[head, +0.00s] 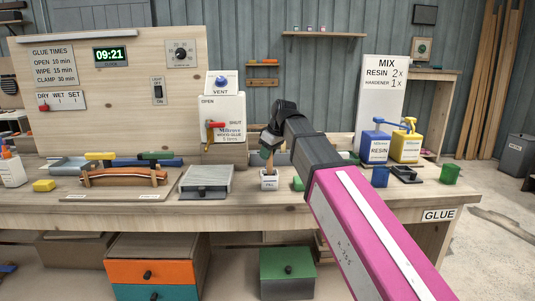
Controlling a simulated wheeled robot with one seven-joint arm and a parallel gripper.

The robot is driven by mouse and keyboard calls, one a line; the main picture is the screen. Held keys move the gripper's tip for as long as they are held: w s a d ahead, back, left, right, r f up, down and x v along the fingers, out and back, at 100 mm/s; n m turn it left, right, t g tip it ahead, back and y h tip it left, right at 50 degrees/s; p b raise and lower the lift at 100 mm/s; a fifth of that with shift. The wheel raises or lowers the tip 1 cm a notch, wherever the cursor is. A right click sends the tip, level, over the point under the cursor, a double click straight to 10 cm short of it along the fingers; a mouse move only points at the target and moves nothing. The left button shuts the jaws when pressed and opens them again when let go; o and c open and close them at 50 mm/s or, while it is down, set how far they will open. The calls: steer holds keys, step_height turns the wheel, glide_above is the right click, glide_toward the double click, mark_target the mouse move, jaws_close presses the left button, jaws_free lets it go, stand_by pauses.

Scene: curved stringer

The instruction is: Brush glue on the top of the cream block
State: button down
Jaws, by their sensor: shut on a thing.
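My gripper (272,142) is at the middle of the workbench, above a small white pot (270,183) with a dark label. It is shut on a brush (267,158), whose wooden part shows below the dark fingers. The brush stands roughly upright, its lower end at or just above the pot's mouth; I cannot tell if it is inside. I cannot clearly pick out a cream block. A curved reddish-brown strip (122,178) lies on a board at the left, with clamps with yellow and green parts around it. My pink arm hides part of the bench right of the pot.
A grey lidded box (206,181) stands left of the pot. Behind it is a white glue tank (222,119) with a red lever.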

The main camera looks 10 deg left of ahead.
steer(key=shift+r, duration=0.1)
steer(key=shift+r, duration=5.3)
